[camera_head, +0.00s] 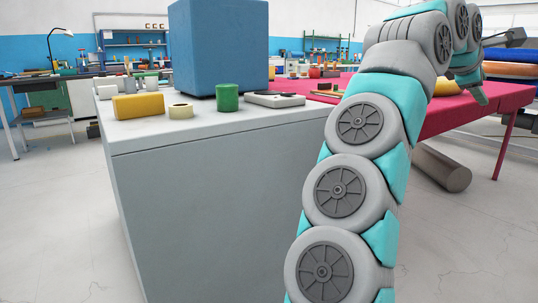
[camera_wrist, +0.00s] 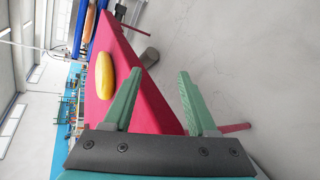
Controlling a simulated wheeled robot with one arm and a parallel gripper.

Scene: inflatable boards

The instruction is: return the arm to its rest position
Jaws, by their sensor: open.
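My arm rises from the bottom of the head view and bends right at the top. In the head view the yellow object (camera_head: 444,87) is partly hidden behind my arm.
A grey cabinet (camera_head: 215,190) stands left of my arm, bearing a blue block (camera_head: 220,45), a green cylinder (camera_head: 227,98), a yellow block (camera_head: 138,106) and a tape roll (camera_head: 181,111). A grey roll (camera_head: 442,167) lies under the red table.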

